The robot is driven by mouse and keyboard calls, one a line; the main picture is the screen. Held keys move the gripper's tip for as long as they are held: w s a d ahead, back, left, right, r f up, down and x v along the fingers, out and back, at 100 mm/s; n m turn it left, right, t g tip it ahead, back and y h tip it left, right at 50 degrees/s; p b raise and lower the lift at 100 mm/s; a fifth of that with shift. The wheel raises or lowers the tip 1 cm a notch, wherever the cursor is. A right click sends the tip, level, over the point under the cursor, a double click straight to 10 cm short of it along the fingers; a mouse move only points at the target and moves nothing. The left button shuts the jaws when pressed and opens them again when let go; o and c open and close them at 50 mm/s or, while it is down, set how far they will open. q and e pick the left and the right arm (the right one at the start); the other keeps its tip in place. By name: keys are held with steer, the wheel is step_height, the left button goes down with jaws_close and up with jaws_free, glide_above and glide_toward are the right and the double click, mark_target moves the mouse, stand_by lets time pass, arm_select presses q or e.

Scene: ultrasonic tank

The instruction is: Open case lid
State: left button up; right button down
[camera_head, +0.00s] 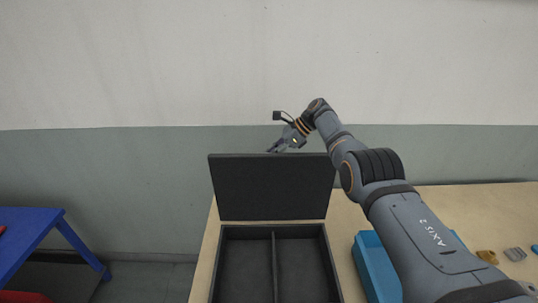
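The black case (231,262) sits on the wooden table, with two long compartments split by a divider. Both compartments look empty. Its lid (270,187) stands raised, roughly upright, at the case's back edge. My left gripper is not in view.
A blue bin (366,262) stands right of the case, partly behind my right arm. Small parts, one brown (487,257) and one grey (515,254), lie at the table's right. A blue table (30,225) stands at the left, across a floor gap.

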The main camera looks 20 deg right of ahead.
steer(key=c, duration=1.4)
jaws_free()
steer(key=shift+f, duration=0.1)
steer(key=v, duration=0.7)
steer(key=shift+s+d+r, duration=0.1)
steer(key=shift+d+r, duration=0.15)
steer(key=shift+a, duration=0.1)
